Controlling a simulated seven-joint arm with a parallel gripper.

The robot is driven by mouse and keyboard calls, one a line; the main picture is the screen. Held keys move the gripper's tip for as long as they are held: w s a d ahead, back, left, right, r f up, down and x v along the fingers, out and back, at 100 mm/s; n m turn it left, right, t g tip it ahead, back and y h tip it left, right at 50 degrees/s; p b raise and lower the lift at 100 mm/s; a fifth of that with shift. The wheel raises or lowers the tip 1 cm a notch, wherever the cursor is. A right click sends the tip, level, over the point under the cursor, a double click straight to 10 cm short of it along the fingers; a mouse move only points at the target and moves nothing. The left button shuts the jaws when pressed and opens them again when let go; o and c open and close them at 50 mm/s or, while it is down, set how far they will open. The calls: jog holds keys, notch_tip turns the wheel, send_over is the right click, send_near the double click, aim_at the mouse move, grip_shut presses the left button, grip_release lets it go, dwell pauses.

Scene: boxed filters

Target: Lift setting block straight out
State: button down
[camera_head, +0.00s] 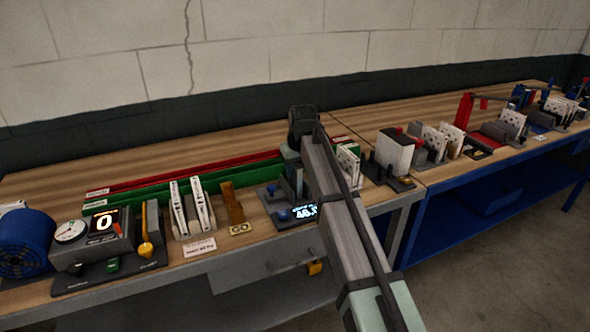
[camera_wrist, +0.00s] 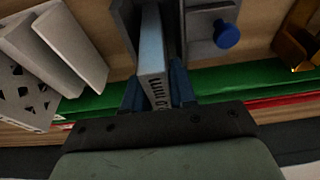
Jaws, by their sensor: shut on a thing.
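The setting block (camera_wrist: 152,60) is a pale grey-blue bar with dark markings on its end, seen in the wrist view. My gripper (camera_wrist: 157,92) has its blue fingers shut on it, one on each side. The block's far end runs between dark grey walls of a fixture (camera_wrist: 122,18); I cannot tell how deep it sits.
White filter pieces (camera_wrist: 68,50) stand close to one side of the fixture, and a brass-coloured part (camera_wrist: 300,38) to the other. Green rails (camera_head: 220,178) and red rails (camera_head: 190,172) run behind. A dial gauge unit (camera_head: 103,232) and blue motor (camera_head: 25,243) stand at left.

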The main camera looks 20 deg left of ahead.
jog(key=c, duration=0.8)
grip_release()
jog(key=shift+c, duration=0.2)
jog(key=shift+r, duration=0.1)
